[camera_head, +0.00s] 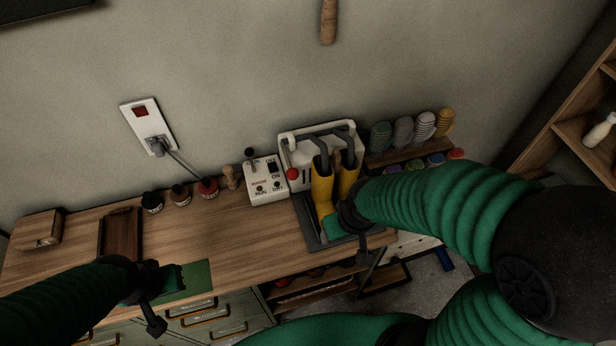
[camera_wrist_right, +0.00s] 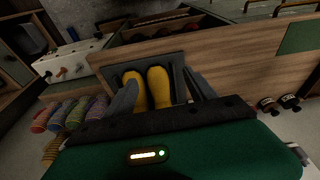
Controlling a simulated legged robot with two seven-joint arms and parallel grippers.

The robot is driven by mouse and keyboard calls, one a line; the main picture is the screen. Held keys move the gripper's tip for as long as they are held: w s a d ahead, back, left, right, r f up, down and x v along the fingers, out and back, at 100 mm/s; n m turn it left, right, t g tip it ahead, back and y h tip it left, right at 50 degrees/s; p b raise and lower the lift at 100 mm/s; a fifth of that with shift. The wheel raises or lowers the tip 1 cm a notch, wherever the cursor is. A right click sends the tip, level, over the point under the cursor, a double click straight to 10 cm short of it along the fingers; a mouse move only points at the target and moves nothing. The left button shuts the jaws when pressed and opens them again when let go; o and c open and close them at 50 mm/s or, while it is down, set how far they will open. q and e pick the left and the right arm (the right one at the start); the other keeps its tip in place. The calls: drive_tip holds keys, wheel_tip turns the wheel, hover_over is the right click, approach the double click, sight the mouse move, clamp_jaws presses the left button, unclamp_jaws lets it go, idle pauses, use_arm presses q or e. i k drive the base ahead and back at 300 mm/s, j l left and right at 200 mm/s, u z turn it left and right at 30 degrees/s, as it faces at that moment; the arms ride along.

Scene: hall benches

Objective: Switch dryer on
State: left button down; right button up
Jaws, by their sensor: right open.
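The dryer is a white frame (camera_head: 289,150) at the back of the wooden bench, with two yellow boots (camera_head: 321,186) upright in front of it. To its left is a white control box (camera_head: 267,196) with a black-knobbed lever, a dark switch and small lettering that seems to read ON, OFF, RUN and DRY. A red knob (camera_head: 292,174) sits at the box's right edge. My right gripper (camera_head: 345,222) is open by the boots' lower front; contact is unclear. In the right wrist view the boots (camera_wrist_right: 160,88) show between its fingers. My left gripper (camera_head: 160,292) is over the bench's front left; its jaws are unclear.
A wall socket (camera_head: 146,125) with a red switch has a cable running down to the bench. Small jars (camera_head: 152,202), a wooden block (camera_head: 37,230) and a green mat (camera_head: 197,276) lie left. Rolled coloured items (camera_head: 403,133) stand right of the dryer. The middle bench is clear.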

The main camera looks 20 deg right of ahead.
sight(272, 167)
drive_tip(key=k+z, duration=0.3)
drive_tip(key=k+l+z, duration=0.15)
drive_tip(key=k+z, duration=0.2)
drive_tip(key=j+z, duration=1.1)
drive_tip(key=j, duration=0.2)
drive_tip(key=i, duration=0.3)
